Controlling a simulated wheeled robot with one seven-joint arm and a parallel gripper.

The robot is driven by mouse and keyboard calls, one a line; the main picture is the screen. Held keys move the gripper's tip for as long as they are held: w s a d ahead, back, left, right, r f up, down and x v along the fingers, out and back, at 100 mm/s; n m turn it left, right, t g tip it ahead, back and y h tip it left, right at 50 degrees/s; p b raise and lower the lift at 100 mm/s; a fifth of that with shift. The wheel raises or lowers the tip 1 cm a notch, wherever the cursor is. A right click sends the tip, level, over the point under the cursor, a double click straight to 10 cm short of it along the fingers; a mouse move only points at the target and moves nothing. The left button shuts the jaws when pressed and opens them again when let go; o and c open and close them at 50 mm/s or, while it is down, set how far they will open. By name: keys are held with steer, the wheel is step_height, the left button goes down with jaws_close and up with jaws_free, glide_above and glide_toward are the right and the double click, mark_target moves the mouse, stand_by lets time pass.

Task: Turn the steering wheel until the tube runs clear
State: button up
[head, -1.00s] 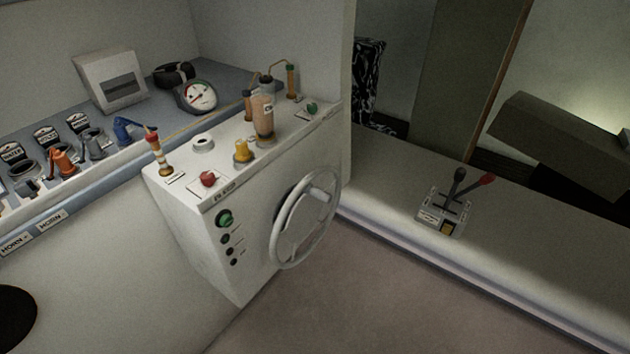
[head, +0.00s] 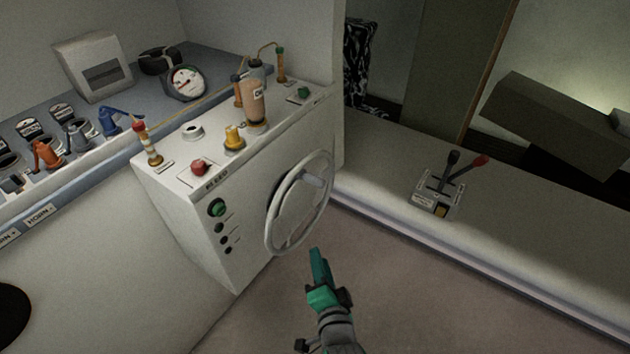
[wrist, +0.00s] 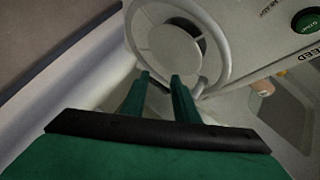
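The light grey steering wheel (head: 298,212) is on the front of the white bleed console (head: 180,215), with a knob near its upper right. It also shows at the top of the wrist view (wrist: 175,45). My green gripper (head: 317,254) is below the wheel and apart from it, pointing up. In the wrist view its two fingers (wrist: 159,82) stand apart with nothing between them. A thin yellowish tube (head: 190,107) runs from a fitting (head: 147,142) to the bottle of amber fluid (head: 254,102); I cannot make out bubbles.
A red button (head: 199,167), a yellow fitting (head: 233,138) and a green button (head: 303,92) are on the console top. A dial gauge (head: 185,82) is behind. A throttle lever box (head: 435,198) sits on the white ledge at right. The floor below the wheel is clear.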

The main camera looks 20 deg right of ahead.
mark_target(316, 184)
steer(key=w+d+r+m+y, duration=0.1)
steer(key=w+d+r+m, duration=0.3)
steer(key=w+r+m, duration=0.65)
steer(key=w+n, duration=0.1)
steer(key=w, duration=0.1)
steer(key=w+f+n, duration=0.1)
steer(key=w, duration=0.2)
steer(key=w+n, duration=0.1)
steer(key=w, duration=0.2)
steer(key=shift+w+d+f, duration=0.2)
steer(key=shift+w+d, duration=0.05)
steer(key=shift+d, duration=0.1)
jaws_close()
